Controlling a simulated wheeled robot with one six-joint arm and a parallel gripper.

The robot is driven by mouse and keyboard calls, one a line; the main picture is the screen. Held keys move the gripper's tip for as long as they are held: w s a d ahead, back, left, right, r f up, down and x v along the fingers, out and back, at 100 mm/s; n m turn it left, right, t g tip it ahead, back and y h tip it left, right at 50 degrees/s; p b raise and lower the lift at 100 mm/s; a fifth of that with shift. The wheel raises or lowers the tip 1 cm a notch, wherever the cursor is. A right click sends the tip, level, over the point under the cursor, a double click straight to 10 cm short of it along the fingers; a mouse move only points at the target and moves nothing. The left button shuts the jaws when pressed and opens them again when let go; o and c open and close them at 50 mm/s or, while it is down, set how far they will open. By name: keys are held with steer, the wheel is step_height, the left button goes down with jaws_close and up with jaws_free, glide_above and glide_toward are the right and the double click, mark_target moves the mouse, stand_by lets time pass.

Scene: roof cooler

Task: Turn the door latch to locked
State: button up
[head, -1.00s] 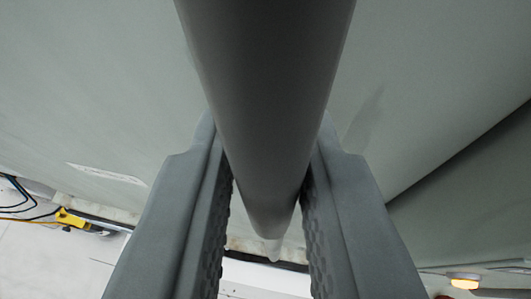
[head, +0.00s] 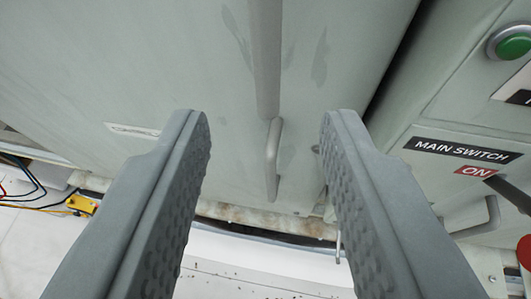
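The pale grey-green door (head: 130,60) fills most of the view. A long grey bar (head: 266,55) runs down its middle from the top edge, and a smaller bent grey handle (head: 272,160) sits just below it. Which of these is the latch I cannot tell for sure, and no locked mark shows. My gripper (head: 266,122) is open and empty. Its two fingers are spread wide, one on each side of the bar and handle in the picture, apart from both.
At the right stands a panel with a "MAIN SWITCH" label (head: 463,150), an "ON" plate (head: 475,171), a green button (head: 513,44) and a partly cut-off red knob (head: 524,252). A yellow item (head: 80,204) with cables lies at lower left. Pale floor shows below.

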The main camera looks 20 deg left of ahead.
steer(key=v, duration=0.7)
steer(key=shift+s, duration=0.35)
steer(key=shift+r, duration=0.15)
steer(key=s+a+f+m+h, duration=0.35)
steer(key=a+f, duration=0.75)
steer(key=a, duration=0.4)
steer(key=s+a+f+t, duration=0.2)
steer(key=s+a+f, duration=0.5)
steer(key=s+f, duration=0.1)
steer(key=s+a+f+n+t, duration=0.1)
steer(key=s+a+f+t, duration=0.1)
steer(key=s+a+f, duration=0.5)
step_height(320, 180, down, 4)
steer(key=shift+s+a+f, duration=0.15)
steer(key=shift+s+a, duration=0.25)
steer(key=shift+a, duration=0.3)
